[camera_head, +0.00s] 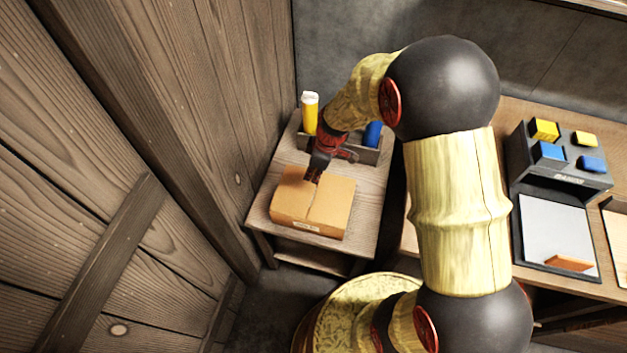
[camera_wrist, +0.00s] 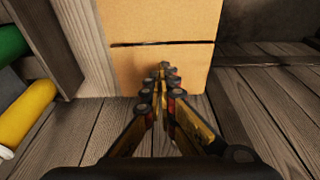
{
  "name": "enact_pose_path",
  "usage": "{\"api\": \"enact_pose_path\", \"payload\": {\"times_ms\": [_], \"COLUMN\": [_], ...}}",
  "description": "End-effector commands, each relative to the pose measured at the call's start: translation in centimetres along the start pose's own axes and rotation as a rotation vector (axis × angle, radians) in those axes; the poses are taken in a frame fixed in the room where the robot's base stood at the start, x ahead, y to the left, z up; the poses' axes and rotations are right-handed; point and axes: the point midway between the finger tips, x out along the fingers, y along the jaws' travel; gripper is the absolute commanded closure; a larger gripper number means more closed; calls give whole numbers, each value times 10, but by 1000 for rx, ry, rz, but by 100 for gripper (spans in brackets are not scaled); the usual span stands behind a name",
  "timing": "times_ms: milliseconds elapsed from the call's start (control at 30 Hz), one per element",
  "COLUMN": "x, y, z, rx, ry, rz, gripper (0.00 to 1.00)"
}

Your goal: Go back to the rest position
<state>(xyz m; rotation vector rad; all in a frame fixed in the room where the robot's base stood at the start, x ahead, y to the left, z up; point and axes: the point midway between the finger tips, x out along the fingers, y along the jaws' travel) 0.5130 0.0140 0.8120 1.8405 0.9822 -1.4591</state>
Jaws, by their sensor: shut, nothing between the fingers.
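My gripper (camera_head: 314,173) is at the back edge of a tan cardboard box (camera_head: 325,214) on a small wooden table (camera_head: 262,212). In the wrist view my gripper (camera_wrist: 162,68) is shut with its fingertips together and nothing between them. The box (camera_wrist: 160,22) fills the top middle of that view, with a dark line across it. The fingertips overlap the box in the picture; I cannot tell whether they touch it.
A grey holder (camera_head: 367,155) at the table's back has a yellow bottle (camera_head: 310,115) and a blue one (camera_head: 373,134). A wooden wall (camera_head: 150,130) stands close on the left. Another table on the right bears a dark rack (camera_head: 560,175) with yellow and blue blocks.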

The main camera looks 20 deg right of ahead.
Motion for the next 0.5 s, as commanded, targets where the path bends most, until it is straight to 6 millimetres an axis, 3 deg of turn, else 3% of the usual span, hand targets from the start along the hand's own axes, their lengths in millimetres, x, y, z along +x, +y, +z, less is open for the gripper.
{"api": "enact_pose_path", "payload": {"times_ms": [33,200,500], "x": [-15,-48,-76], "y": [1,0,0], "z": [1,6,11], "rx": [0,1,0], "ry": [1,1,-1], "rz": [3,2,-1], "gripper": [100,100,100]}}
